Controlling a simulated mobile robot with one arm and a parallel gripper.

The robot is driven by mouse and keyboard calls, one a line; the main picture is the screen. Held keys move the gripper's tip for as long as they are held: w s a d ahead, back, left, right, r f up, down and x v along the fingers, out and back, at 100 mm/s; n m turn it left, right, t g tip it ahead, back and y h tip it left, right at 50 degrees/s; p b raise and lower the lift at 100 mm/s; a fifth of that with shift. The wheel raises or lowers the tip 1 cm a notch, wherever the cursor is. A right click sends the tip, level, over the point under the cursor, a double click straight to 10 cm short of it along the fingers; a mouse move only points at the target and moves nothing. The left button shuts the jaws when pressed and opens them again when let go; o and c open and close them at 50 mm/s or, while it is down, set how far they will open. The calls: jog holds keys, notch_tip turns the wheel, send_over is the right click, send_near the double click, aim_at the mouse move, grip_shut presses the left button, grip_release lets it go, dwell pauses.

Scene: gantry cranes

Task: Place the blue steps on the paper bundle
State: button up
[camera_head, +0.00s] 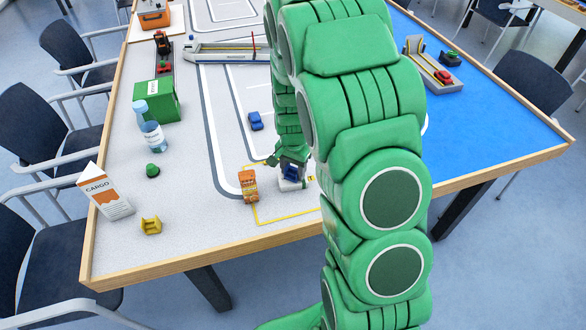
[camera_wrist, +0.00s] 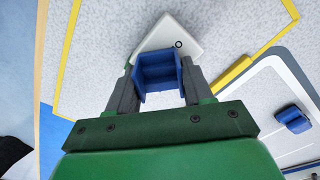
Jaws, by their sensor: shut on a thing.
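The blue steps (camera_wrist: 158,72) are between the two fingers of my gripper (camera_wrist: 155,92), which is shut on them. In the head view the blue steps (camera_head: 290,172) show just under my gripper (camera_head: 291,163). A white block with a small black ring, which looks like the paper bundle (camera_wrist: 184,32), lies on the table beneath and just beyond the steps in the wrist view. The paper bundle (camera_head: 288,185) also shows below the steps in the head view. The steps overlap its near part in the wrist view; I cannot tell whether they touch it.
A yellow-outlined area surrounds the bundle, with a yellow bar (camera_wrist: 231,76) on its edge. An orange vehicle (camera_head: 249,186) stands to the left, a blue car (camera_head: 255,121) farther back. A cargo carton (camera_head: 105,194), bottle (camera_head: 152,135) and yellow piece (camera_head: 151,226) stand farther left.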

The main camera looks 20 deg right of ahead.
aim_at(293, 172)
jog(key=shift+f, duration=0.1)
jog(key=o, duration=1)
notch_tip(293, 172, up, 12)
jog(key=shift+r, duration=0.15)
dwell(0.3)
